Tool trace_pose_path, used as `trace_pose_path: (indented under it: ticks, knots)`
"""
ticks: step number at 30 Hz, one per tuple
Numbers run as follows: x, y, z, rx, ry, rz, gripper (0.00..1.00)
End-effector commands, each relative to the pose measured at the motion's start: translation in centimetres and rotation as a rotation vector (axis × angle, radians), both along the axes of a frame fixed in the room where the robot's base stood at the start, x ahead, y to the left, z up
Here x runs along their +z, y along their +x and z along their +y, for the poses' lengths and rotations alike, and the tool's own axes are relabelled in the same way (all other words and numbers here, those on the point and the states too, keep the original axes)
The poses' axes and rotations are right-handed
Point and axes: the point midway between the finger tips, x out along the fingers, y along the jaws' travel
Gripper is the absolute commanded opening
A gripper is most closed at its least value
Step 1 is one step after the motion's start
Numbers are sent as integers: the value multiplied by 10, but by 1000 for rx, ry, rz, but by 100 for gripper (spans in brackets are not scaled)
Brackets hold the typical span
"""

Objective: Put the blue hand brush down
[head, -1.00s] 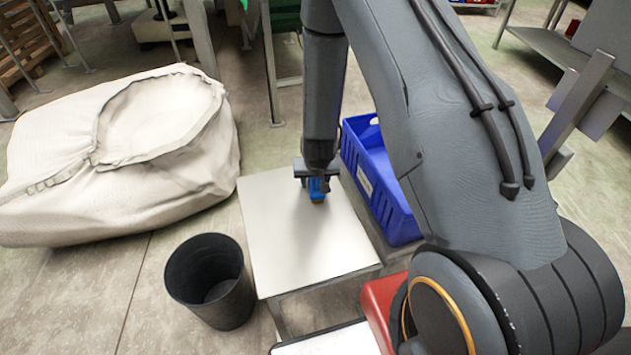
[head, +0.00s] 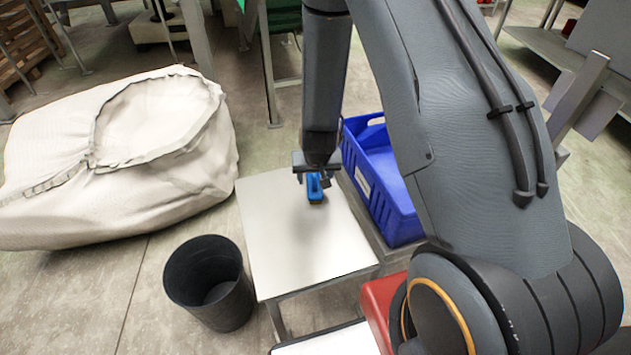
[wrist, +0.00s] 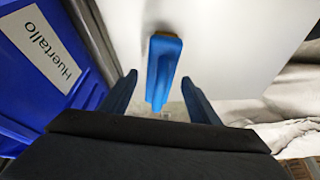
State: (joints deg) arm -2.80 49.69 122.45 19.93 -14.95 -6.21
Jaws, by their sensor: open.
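The blue hand brush (head: 314,188) lies on the pale tabletop (head: 300,240), near its far edge. In the wrist view the brush (wrist: 162,70) lies between and ahead of my open fingers, with clear gaps on both sides. A brownish strip shows at its far end. My gripper (head: 312,172) is just above the brush in the head view. In the wrist view my gripper (wrist: 160,92) is open and holds nothing. I cannot tell the exact height between the fingers and the brush.
A blue crate (head: 385,185) stands close to the table's right side and shows with its label in the wrist view (wrist: 45,65). A black bin (head: 210,283) stands at the table's left front. A large white sack (head: 120,160) lies to the left. Most of the tabletop is clear.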

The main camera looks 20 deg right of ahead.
Motion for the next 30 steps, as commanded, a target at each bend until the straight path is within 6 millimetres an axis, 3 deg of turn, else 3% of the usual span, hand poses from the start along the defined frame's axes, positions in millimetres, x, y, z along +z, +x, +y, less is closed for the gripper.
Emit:
trace_pose_path:
  ticks: [6,17,20,26,30]
  knots:
    - [42,-15,3,-1,1,-3,56]
    - [76,-29,3,-3,5,2,56]
    - [93,-36,1,2,25,18,56]
    - [157,-77,-10,24,83,104,56]
    - [200,-123,-23,35,101,185,56]
